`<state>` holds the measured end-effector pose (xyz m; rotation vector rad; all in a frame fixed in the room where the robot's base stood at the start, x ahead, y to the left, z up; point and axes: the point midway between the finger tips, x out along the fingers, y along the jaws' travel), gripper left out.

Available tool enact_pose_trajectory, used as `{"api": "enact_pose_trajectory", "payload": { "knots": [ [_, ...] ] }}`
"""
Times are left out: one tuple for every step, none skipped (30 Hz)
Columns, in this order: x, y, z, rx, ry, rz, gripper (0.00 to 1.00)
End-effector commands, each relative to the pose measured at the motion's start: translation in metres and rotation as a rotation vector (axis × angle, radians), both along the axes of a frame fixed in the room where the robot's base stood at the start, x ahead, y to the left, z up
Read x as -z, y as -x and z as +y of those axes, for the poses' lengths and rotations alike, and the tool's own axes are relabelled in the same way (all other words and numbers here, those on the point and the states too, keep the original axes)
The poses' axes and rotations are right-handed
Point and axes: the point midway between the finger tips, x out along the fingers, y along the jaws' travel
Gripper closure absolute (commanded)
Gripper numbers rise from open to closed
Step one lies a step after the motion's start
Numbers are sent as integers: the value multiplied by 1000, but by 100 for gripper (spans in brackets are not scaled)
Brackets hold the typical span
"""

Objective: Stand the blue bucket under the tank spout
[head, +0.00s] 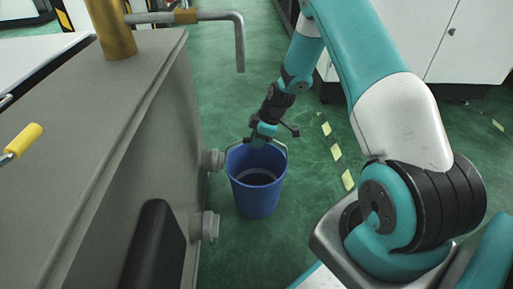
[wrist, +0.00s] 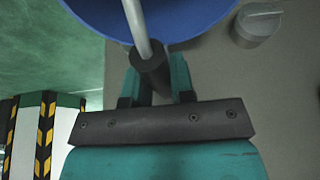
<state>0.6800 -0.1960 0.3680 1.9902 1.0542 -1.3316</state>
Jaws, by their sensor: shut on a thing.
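The blue bucket (head: 256,196) is upright beside the grey tank (head: 110,130), with its wire handle raised. In the head view I cannot tell whether its base touches the floor. My gripper (head: 264,136) is above the bucket and shut on the handle's dark grip (wrist: 152,68). The wrist view shows the grey handle wire (wrist: 136,25) and part of the blue bucket (wrist: 200,15). A bent grey pipe (head: 240,45), apparently the tank spout, reaches right from the brass post and turns down. In the picture its open end is above the bucket; their alignment in depth is unclear.
Two round grey fittings (head: 212,160) (head: 207,226) stick out from the tank's side, the upper one close to the bucket's rim. White cabinets (head: 470,45) stand at the back right. Green floor (head: 305,190) is open right of the bucket, with a yellow-and-black dashed line.

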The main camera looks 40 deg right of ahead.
Motion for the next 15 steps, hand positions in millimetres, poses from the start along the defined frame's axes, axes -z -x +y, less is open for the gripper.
{"api": "enact_pose_trajectory", "payload": {
  "knots": [
    [12, -1, 0, -1, 0, -3, 100],
    [15, -1, 1, -1, 0, -3, 100],
    [18, -1, 1, -2, 0, -4, 100],
    [19, -1, 1, -2, 0, -4, 100],
    [19, -1, 1, -3, 0, -4, 100],
    [18, -2, 1, -3, 0, -4, 100],
    [17, -2, 1, -3, 0, -4, 100],
    [17, -2, 1, -3, 0, -4, 100],
    [17, -2, 1, -3, 0, -4, 100],
    [17, -2, 2, -3, 0, -4, 100],
    [17, -2, 2, -3, 0, -4, 100],
    [18, -2, 2, -3, 0, -4, 100],
    [18, -2, 2, -3, 0, -4, 100],
    [19, -2, 2, -3, 0, -4, 100],
    [20, -2, 2, -3, 0, -4, 100]
  ]
}}
